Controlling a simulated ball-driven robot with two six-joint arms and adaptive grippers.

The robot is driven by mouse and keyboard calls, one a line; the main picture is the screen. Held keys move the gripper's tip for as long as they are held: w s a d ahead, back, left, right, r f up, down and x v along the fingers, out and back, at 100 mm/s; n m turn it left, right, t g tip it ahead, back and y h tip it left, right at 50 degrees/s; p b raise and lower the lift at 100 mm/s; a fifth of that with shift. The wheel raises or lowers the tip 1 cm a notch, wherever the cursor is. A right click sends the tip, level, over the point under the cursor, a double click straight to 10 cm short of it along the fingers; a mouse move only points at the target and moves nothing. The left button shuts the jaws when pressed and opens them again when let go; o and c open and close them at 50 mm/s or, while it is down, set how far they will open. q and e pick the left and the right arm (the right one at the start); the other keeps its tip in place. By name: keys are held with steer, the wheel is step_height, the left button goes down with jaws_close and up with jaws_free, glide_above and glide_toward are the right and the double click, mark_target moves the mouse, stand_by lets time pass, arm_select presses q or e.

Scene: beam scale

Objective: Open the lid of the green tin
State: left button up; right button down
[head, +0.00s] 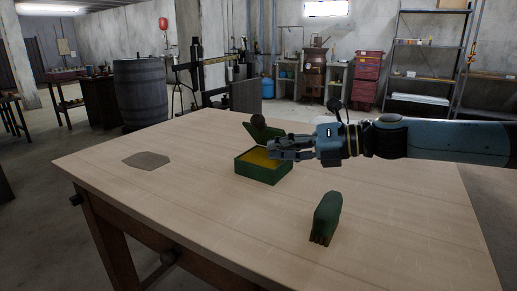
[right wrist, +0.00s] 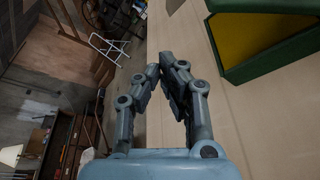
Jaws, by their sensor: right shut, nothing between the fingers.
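The green tin (head: 262,173) stands on the wooden table, with a yellow inside showing. My right gripper (head: 274,150) reaches in from the right and overlaps the tin's right side and part of the lid in the head view. In the right wrist view the tin (right wrist: 231,66) is at the upper right, apart from the fingers (right wrist: 166,62). The fingers are shut and empty. My left gripper is out of view.
A dark green object with brown prongs (head: 327,214) lies near the table's front right. A flat grey patch (head: 147,160) is at the left of the table (head: 190,205). The table between them is clear. A barrel (head: 140,95) stands beyond the table.

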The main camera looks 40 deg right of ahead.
mark_target(267, 134)
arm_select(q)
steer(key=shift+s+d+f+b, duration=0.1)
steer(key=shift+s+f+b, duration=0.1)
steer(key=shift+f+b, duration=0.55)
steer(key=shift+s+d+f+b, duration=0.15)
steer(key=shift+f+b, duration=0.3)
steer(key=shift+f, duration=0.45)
arm_select(e)
steer(key=w+r, duration=0.1)
steer(key=w, duration=0.5)
steer(key=shift+a+r, duration=0.2)
steer(key=shift+a, duration=0.15)
steer(key=shift+w, duration=0.1)
